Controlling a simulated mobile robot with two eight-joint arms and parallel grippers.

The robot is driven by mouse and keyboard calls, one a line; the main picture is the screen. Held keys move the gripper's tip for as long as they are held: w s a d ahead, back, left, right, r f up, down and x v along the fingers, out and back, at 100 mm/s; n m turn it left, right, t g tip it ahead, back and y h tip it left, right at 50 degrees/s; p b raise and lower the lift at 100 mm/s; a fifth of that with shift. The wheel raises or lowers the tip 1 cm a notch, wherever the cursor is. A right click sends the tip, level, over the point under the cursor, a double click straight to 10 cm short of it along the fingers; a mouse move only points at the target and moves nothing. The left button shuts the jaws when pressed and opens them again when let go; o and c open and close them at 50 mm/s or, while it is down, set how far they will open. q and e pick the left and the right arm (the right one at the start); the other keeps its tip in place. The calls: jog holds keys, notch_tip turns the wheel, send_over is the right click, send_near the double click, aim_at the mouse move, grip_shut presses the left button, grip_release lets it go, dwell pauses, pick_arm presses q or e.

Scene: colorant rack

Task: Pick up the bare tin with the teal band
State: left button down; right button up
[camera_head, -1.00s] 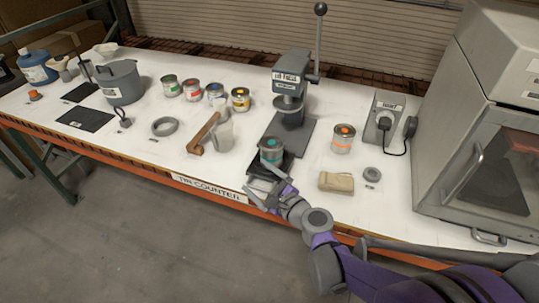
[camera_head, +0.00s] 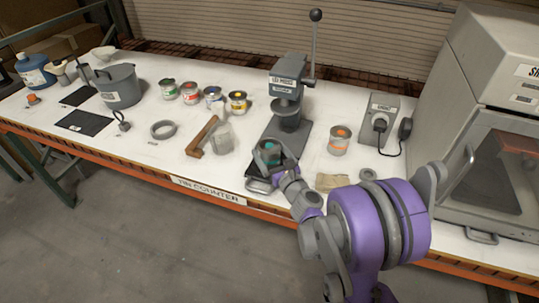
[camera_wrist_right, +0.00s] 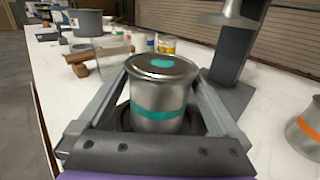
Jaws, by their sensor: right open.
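The bare tin with the teal band (camera_head: 268,152) stands upright on a black plate in front of the tin press; a teal dot marks its lid. In the right wrist view the tin (camera_wrist_right: 160,95) stands between the two fingers of my right gripper (camera_wrist_right: 165,100). The fingers are spread, with a finger on each side of the tin and small gaps showing. In the head view my right gripper (camera_head: 272,168) reaches the tin from the front. My left gripper is not in view.
The tin press (camera_head: 290,95) stands right behind the tin. An orange-banded tin (camera_head: 339,140) stands to the right, near a tan block (camera_head: 332,181). A grey cabinet (camera_head: 495,130) fills the right end.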

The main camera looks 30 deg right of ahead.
jog(key=w, duration=0.3)
jog(key=shift+w+d, duration=0.2)
jog(key=shift+w, duration=0.2)
jog(key=shift+s, duration=0.15)
jog(key=shift+c, duration=1.4)
jog(key=c, duration=1)
jog(key=shift+c, duration=0.2)
jog(key=shift+r, duration=0.15)
